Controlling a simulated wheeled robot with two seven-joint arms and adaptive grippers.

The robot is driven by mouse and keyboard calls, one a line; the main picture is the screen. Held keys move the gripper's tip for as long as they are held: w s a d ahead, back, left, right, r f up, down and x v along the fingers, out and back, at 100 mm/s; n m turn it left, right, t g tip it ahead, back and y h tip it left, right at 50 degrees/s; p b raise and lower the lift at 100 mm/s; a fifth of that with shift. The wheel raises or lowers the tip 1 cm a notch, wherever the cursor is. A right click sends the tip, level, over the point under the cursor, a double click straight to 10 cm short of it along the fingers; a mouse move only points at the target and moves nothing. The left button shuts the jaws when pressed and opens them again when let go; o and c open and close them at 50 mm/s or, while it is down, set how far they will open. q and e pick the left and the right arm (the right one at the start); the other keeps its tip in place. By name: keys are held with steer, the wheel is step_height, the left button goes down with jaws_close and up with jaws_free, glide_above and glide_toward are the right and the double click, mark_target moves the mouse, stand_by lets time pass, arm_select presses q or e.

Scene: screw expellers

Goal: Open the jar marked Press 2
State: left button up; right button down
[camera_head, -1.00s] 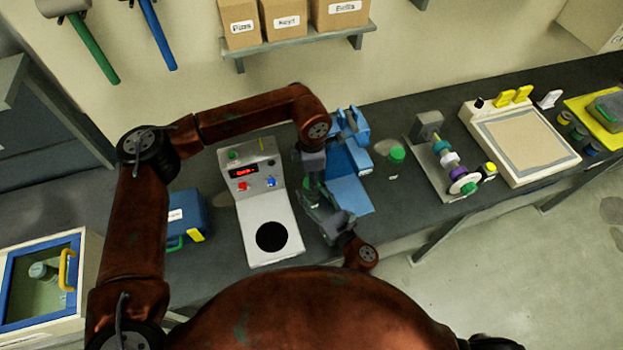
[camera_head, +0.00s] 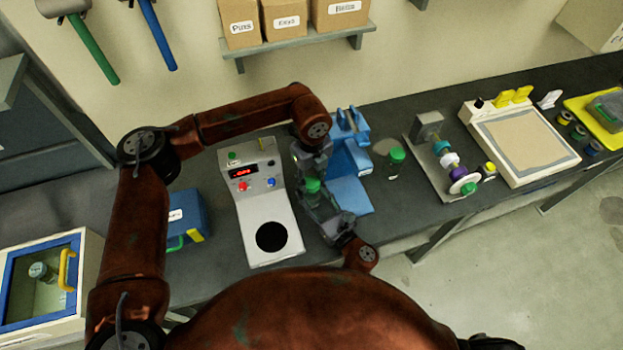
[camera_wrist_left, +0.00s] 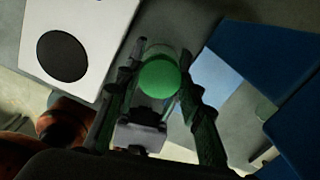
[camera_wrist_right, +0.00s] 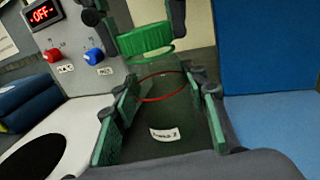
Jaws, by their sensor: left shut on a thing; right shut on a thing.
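The jar marked Press 2 (camera_wrist_right: 155,112) is clear with dark contents, a white label and a red ring near its top. It is between the fingers of my right gripper (camera_wrist_right: 160,112), which is shut on it. Its green lid (camera_wrist_right: 145,40) is in my left gripper (camera_wrist_left: 160,85), shut on it from above. In the right wrist view the lid is tilted and seems to sit above the red ring with a small gap. In the head view the lid (camera_head: 311,185) shows between both grippers; the jar's body is mostly hidden.
A grey device (camera_head: 256,200) with a red OFF display and a black disc stands left of the jar. A blue press-like stand (camera_head: 350,170) is just to the right. Another green-lidded jar (camera_head: 396,162) stands farther right. A blue box (camera_head: 187,220) is to the left.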

mark_target(311, 182)
arm_select(q)
steer(key=n, duration=0.6)
steer(key=shift+w, duration=0.1)
steer(key=shift+r, duration=0.25)
steer(key=shift+r, duration=0.9)
steer(key=shift+r, duration=2)
arm_select(e)
steer(key=c, duration=1.1)
jaws_free()
